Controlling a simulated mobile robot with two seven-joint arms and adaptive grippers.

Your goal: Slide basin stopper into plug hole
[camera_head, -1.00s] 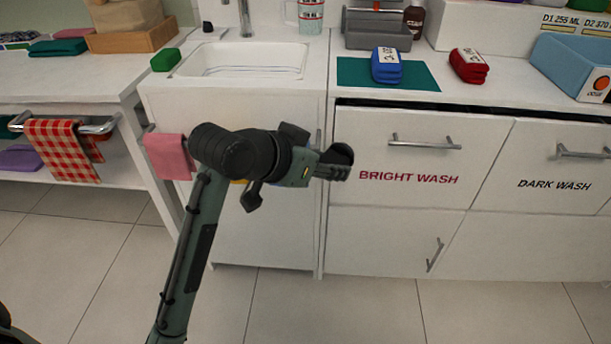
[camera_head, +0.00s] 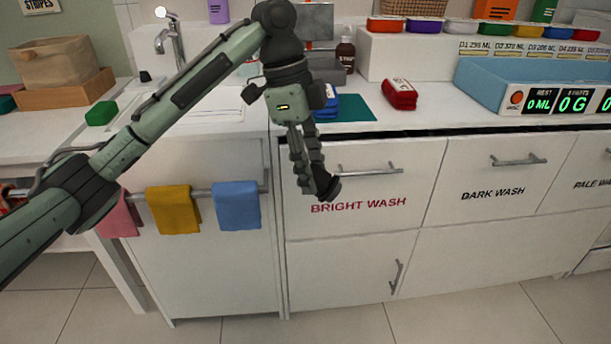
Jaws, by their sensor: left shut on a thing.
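My left gripper (camera_head: 318,190) is in front of the drawer marked BRIGHT WASH, pointing down, with its fingers closed. A dark rounded piece (camera_head: 328,189) shows at its fingertips. I cannot tell for certain whether this is the basin stopper. The white basin (camera_head: 228,98) is set in the counter to the left of the gripper, and my left forearm crosses in front of it. The plug hole is not visible. A small black object (camera_head: 145,76) stands on the counter behind the basin, left of the tap (camera_head: 172,40). My right gripper is not in view.
A green sponge (camera_head: 101,113) lies left of the basin. Pink, yellow (camera_head: 173,208) and blue (camera_head: 237,205) cloths hang on the rail below it. A red folded cloth (camera_head: 399,94) and a blue tray (camera_head: 520,82) are on the counter to the right.

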